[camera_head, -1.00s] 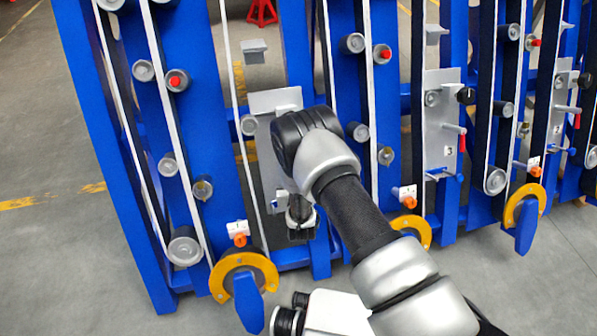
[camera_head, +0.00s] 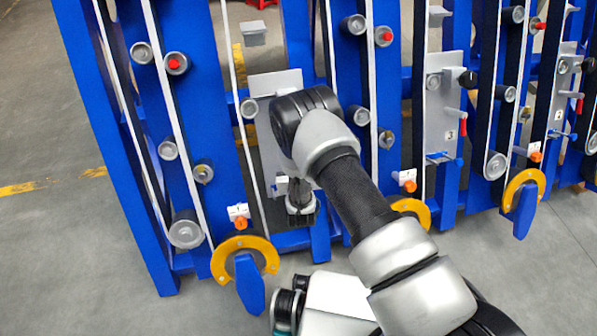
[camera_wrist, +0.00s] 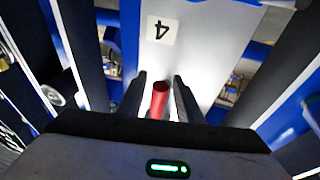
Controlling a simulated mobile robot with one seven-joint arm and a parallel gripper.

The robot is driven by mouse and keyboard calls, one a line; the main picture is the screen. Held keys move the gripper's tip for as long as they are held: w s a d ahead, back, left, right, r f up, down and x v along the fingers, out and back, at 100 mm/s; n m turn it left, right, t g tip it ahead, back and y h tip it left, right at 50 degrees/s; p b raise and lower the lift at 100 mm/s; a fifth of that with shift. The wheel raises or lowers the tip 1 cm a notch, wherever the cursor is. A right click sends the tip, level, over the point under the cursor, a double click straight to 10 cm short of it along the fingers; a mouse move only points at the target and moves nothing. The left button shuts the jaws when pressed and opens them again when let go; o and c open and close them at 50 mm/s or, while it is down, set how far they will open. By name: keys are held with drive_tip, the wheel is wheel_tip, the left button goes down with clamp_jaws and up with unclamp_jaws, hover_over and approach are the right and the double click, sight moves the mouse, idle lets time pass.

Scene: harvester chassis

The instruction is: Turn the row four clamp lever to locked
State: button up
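My gripper (camera_wrist: 161,95) is open, with one dark finger on each side of the red handle. Narrow gaps seem to show between handle and fingers; contact cannot be told. In the head view my gripper (camera_head: 300,208) is low in front of the same plate (camera_head: 277,80), and my arm hides the lever there.
Blue uprights with white belts and rollers (camera_head: 186,234) flank the plate closely. A yellow ring with a blue handle (camera_head: 250,285) is below left. Another plate marked 3 (camera_head: 440,110) with its own red lever (camera_head: 463,125) stands to the right. Grey floor is open at left.

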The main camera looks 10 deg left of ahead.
drive_tip(key=p+v, duration=0.3)
drive_tip(key=v, duration=1.3)
drive_tip(key=shift+s, duration=0.2)
drive_tip(key=shift+d, duration=0.1)
